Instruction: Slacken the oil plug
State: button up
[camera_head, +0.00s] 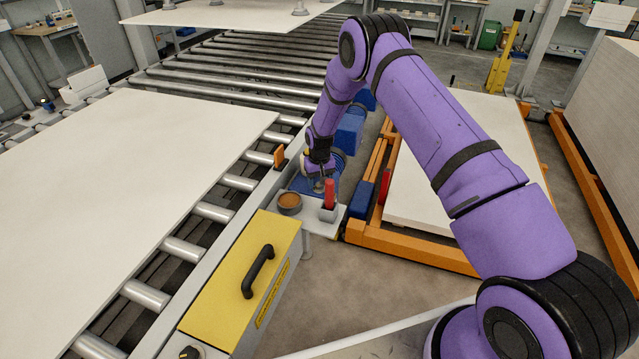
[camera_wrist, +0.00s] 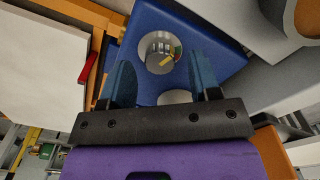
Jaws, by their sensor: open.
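A blue machine body (camera_wrist: 215,38) fills the middle of the wrist view; in the head view the blue body (camera_head: 303,187) shows beneath my wrist. On it is a shiny round metal cap (camera_wrist: 158,50), and a second shiny disc (camera_wrist: 175,97) is partly hidden by my gripper. I cannot tell for sure which one is the oil plug. My gripper (camera_wrist: 161,60) is open and empty. Its two blue fingers stand apart, with the upper cap appearing between their tips; contact is not visible. In the head view my gripper (camera_head: 322,177) points down and is small and partly hidden.
A light shelf (camera_head: 308,217) beside the machine holds a brown-filled bowl (camera_head: 289,204) and a red-handled tool (camera_head: 329,193) in a grey holder. A yellow box (camera_head: 232,292) with a black handle is nearer. A roller conveyor (camera_head: 181,250) lies left, an orange frame (camera_head: 412,246) right.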

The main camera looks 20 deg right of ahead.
notch_tip(320, 180, up, 10)
jog(key=shift+f, duration=0.2)
dwell(0.3)
notch_tip(320, 180, down, 11)
jog(key=m, duration=0.4)
jog(key=shift+w+r, duration=0.1)
dwell(0.5)
jog(key=c, duration=0.9)
